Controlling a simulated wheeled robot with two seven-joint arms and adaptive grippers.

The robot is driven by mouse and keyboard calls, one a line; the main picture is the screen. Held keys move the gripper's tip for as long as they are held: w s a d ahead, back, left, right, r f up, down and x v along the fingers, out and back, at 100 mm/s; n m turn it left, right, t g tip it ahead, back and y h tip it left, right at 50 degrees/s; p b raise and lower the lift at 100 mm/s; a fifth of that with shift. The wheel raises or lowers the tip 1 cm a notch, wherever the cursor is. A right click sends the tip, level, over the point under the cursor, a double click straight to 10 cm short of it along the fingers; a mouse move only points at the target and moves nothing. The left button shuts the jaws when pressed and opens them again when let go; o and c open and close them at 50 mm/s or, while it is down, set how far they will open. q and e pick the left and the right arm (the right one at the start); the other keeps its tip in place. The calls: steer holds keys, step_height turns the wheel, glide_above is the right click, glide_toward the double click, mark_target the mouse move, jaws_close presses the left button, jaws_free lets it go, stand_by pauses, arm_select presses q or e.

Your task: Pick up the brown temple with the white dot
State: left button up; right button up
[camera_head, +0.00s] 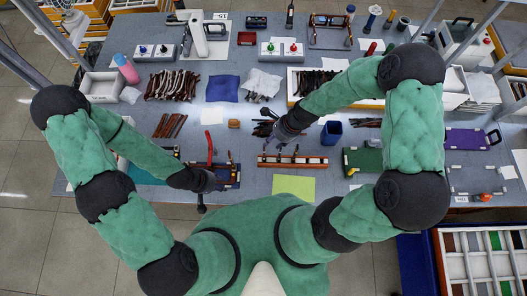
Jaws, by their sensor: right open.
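Several brown temples (169,125) lie side by side left of centre on the grey table. A larger pile of dark brown temples (172,85) lies behind them, and another dark pile (316,82) sits in a tray at the back right. At this size I cannot make out a white dot on any temple. My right gripper (264,127) is open, low over the middle of the table beside some small dark pieces; its fingers are hard to see. My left gripper (222,184) is at a dark blue fixture near the front edge; its jaws are too small and dark to read.
An orange fixture bar (292,162) lies in front of my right gripper. A blue cup (331,132) stands to its right. A blue cloth (223,88), a white cloth (262,83) and a pink bottle (126,69) are farther back. A yellow-green sheet (294,188) lies at the front.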

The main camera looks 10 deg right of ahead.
step_height(320, 180, down, 2)
steer(key=w+f, duration=0.1)
steer(key=b, duration=0.1)
glide_above(264, 154)
steer(key=f, duration=0.2)
steer(key=w+f, duration=0.1)
steer(key=f, duration=0.1)
steer(key=shift+d+f, duration=0.1)
steer(key=shift+d, duration=0.25)
steer(key=shift+s, duration=0.15)
jaws_close()
